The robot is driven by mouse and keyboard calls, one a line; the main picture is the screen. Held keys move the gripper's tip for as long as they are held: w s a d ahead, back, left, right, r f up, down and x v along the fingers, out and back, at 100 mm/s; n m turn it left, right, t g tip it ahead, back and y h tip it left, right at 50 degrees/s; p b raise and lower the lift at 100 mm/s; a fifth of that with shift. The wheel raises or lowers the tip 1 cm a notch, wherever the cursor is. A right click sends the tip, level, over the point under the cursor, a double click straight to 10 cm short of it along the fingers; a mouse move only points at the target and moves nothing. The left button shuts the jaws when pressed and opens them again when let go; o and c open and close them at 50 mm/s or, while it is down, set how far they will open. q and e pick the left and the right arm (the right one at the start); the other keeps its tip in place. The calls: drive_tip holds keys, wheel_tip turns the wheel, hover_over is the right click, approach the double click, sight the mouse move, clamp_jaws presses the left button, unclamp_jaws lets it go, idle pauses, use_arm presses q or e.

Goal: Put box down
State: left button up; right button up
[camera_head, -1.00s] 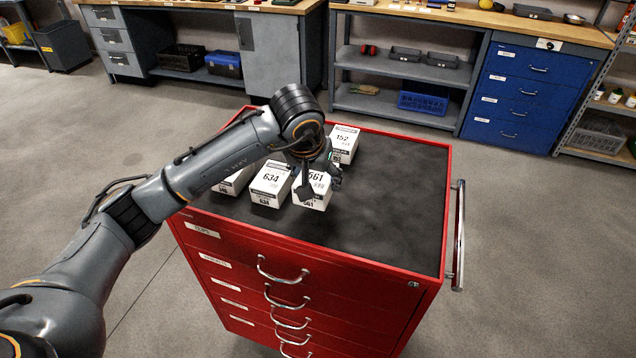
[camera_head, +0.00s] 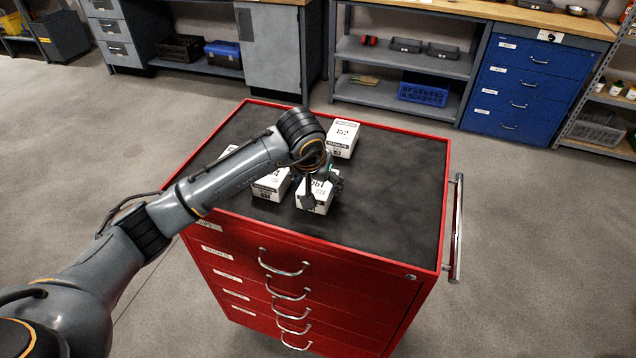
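A white box marked 561 (camera_head: 322,203) is at the near middle of the red cabinet's dark top. My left gripper (camera_head: 322,187) is over it from above, with a finger on either side, and looks shut on it. The gripper hides part of the box's label. Whether the box's underside touches the top or hangs just above it, I cannot tell. My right gripper is not in view.
A white box (camera_head: 268,190) stands just left of the held box, and another (camera_head: 228,152) is partly behind my arm. Box 152 (camera_head: 342,138) stands behind. The right half of the red cabinet's top (camera_head: 395,190) is clear. A side handle (camera_head: 457,230) sticks out right.

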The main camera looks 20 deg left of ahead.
use_arm(q)
drive_tip(key=shift+o, duration=0.4)
drive_tip(key=shift+r, duration=0.1)
drive_tip(key=shift+r, duration=0.3)
drive_tip(key=b+v, duration=0.2)
drive_tip(key=v, duration=0.9)
drive_tip(key=shift+s+r, duration=0.15)
drive_tip(key=shift+r, duration=0.1)
